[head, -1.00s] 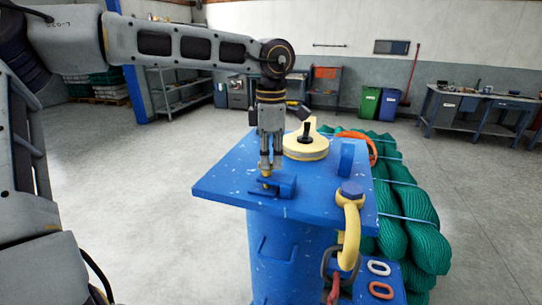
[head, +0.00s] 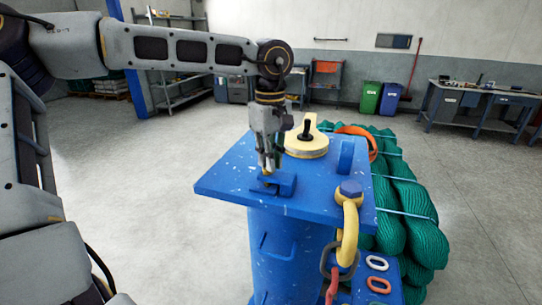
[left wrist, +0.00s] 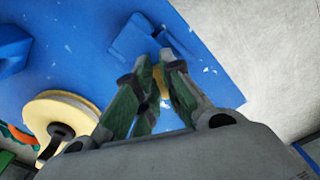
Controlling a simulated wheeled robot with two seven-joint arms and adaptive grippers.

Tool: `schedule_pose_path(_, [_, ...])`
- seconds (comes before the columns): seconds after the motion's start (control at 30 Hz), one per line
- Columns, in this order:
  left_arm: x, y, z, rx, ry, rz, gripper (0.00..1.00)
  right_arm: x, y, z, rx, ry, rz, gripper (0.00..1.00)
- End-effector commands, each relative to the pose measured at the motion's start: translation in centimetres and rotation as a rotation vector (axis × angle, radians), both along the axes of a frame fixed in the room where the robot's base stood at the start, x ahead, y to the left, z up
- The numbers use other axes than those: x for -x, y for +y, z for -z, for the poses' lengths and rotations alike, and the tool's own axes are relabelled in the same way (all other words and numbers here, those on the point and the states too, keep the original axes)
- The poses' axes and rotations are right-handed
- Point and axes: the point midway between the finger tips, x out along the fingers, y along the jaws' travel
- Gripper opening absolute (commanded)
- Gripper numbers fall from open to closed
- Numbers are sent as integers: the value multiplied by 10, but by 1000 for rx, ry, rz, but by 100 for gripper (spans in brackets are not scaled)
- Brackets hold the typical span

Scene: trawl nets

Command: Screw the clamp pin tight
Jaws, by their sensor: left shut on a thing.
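A small brass-yellow clamp pin (left wrist: 157,84) stands at a low blue clamp block (head: 276,185) near the front left of the blue table top (head: 222,178). The block also shows in the left wrist view (left wrist: 150,38). My left gripper (head: 268,170) points down from above, and its fingers are shut on the pin. In the left wrist view the fingertips (left wrist: 153,80) close around it. The fingers hide most of the pin, and its depth in the block cannot be told. My right gripper is in neither view.
A cream disc (head: 307,147) with a black knob stands just behind the gripper. A blue upright lug (head: 346,156) and a yellow shackle (head: 350,228) are at the right. Green net rolls (head: 407,195) lie beside the stand. The table's left corner is bare.

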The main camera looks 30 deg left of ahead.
Motion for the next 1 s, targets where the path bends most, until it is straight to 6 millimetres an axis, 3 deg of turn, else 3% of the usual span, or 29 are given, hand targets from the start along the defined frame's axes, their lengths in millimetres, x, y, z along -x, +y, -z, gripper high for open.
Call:
schedule_pose_path(0.33, [0,2,-5,-1,-12,286,0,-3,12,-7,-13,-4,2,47])
schedule_pose_path(1.0, [4,6,-5,-3,-11,832,0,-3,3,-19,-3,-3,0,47])
